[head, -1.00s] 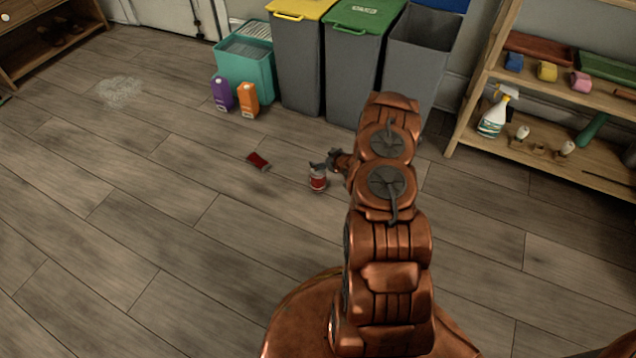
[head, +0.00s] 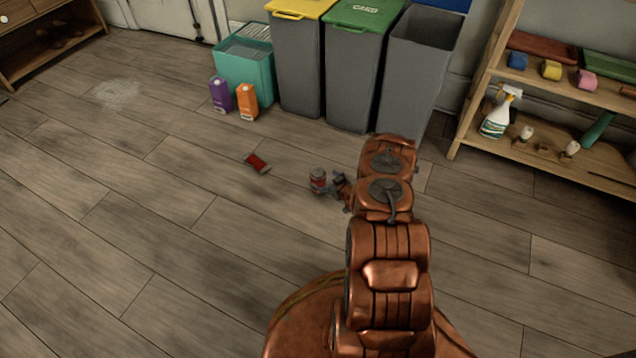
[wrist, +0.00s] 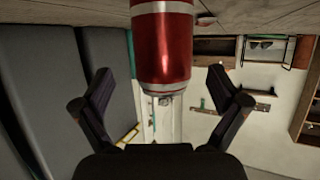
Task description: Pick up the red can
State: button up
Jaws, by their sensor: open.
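The red can (head: 318,175) stands upright on the wooden floor in the head view, with pale metal at its top. My gripper (head: 331,186) is low beside it, on its right and near side, partly hidden by my arm. In the wrist view, which is upside down, the red can (wrist: 161,48) fills the upper middle, between the lines of the two dark fingers. My gripper (wrist: 160,78) is open there, with a gap on each side of the can. One end of the can is cut off by the picture's top edge.
A second red object (head: 257,163), perhaps a lying can or packet, is on the floor to the left. A purple carton (head: 220,95) and an orange carton (head: 247,102) stand by the teal bin (head: 245,72). Grey bins (head: 352,85) and a wooden shelf (head: 520,150) stand behind. The left floor is clear.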

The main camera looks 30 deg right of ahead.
jog(key=w+f+b, duration=0.2)
jog(key=w, duration=0.1)
jog(key=shift+a, duration=0.4)
jog(key=shift+w, duration=0.45)
jog(key=c, duration=0.9)
jog(key=shift+r, duration=0.1)
